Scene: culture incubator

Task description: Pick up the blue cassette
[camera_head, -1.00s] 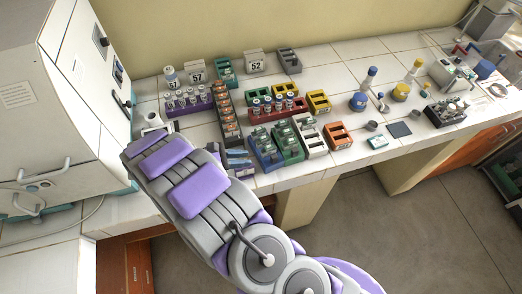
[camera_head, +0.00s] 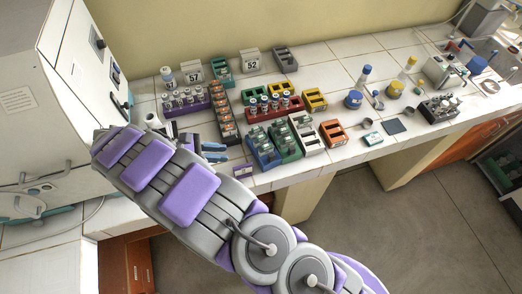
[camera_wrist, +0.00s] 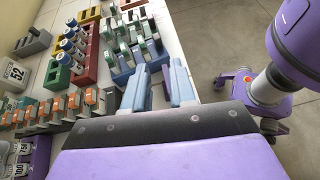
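The blue cassette (camera_head: 263,152) is at the bench's front edge, left of a green one, with small grey-green items in it.
The green cassette (camera_head: 287,143) stands close against the blue one. A white rack (camera_head: 309,135) and an orange rack (camera_head: 333,132) are farther right. A long dark rack with orange-topped items (camera_head: 223,115) is behind my gripper. An incubator (camera_head: 60,90) stands at left.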

